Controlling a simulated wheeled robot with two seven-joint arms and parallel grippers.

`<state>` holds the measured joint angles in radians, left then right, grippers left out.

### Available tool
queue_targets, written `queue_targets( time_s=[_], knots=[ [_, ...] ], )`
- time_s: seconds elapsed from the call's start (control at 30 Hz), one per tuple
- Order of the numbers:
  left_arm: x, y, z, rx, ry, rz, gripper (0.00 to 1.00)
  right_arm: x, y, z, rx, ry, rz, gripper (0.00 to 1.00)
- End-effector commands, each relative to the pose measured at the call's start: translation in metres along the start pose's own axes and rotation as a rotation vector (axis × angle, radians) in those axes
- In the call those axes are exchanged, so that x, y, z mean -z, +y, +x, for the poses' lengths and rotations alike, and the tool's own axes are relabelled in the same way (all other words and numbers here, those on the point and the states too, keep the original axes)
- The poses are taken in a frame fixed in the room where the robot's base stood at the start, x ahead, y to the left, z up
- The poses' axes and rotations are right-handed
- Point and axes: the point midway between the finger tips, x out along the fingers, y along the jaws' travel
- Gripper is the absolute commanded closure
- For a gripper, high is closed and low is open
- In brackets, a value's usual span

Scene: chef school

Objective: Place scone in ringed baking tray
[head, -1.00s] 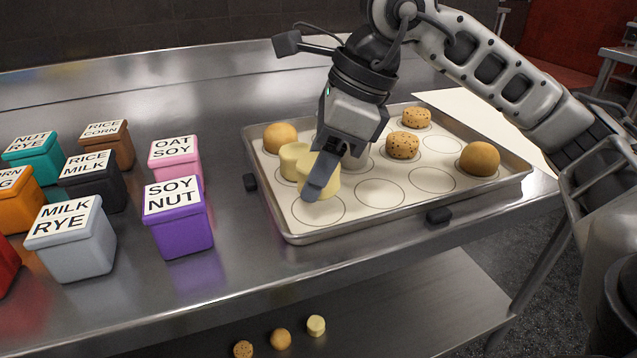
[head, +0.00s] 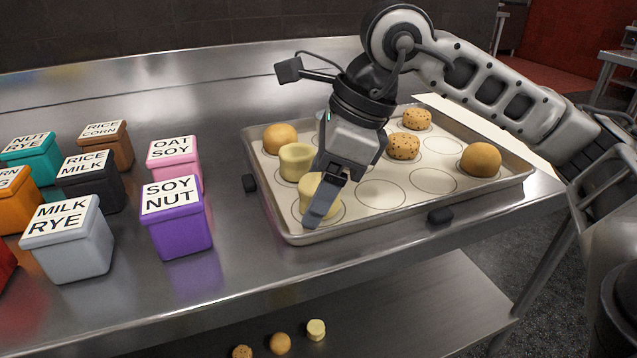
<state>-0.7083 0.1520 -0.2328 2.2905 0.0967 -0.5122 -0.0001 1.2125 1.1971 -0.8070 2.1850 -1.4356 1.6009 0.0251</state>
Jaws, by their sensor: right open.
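The baking tray (head: 455,208) has a pale liner with printed rings and lies on the steel table. My right gripper (head: 318,208) is open and low over the tray's near left part, at a pale yellow scone (head: 307,188) that it partly hides. I cannot tell whether the fingers touch the scone. Another pale yellow scone (head: 296,162) sits just behind it on the tray. Also on the tray are a round tan bun (head: 279,138), two speckled scones (head: 403,146) (head: 416,119) and a round brown bun (head: 481,160). My left gripper is not in view.
Several labelled lidded boxes stand left of the tray, the purple SOY NUT box (head: 178,235) nearest. Several rings at the tray's front and right are empty. Small baked pieces (head: 280,343) lie on the lower shelf. A white sheet (head: 470,115) lies behind the tray.

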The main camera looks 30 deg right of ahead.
Motion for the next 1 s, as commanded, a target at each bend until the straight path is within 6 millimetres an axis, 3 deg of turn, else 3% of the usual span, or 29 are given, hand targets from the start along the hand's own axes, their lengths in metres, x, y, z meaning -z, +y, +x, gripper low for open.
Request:
queue_targets(
  time_s=[0.23, 0.7, 1.0],
  knots=[
    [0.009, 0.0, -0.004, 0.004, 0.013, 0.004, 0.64, -0.002, -0.001, -0.014, 0.003, -0.002, 0.0, 0.3],
    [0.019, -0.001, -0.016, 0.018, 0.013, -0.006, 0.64, -0.003, 0.0, -0.108, 0.002, -0.003, 0.0, 0.3],
    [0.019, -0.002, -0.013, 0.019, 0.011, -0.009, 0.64, -0.001, 0.0, -0.124, 0.0, 0.0, -0.001, 0.3]
  ],
)
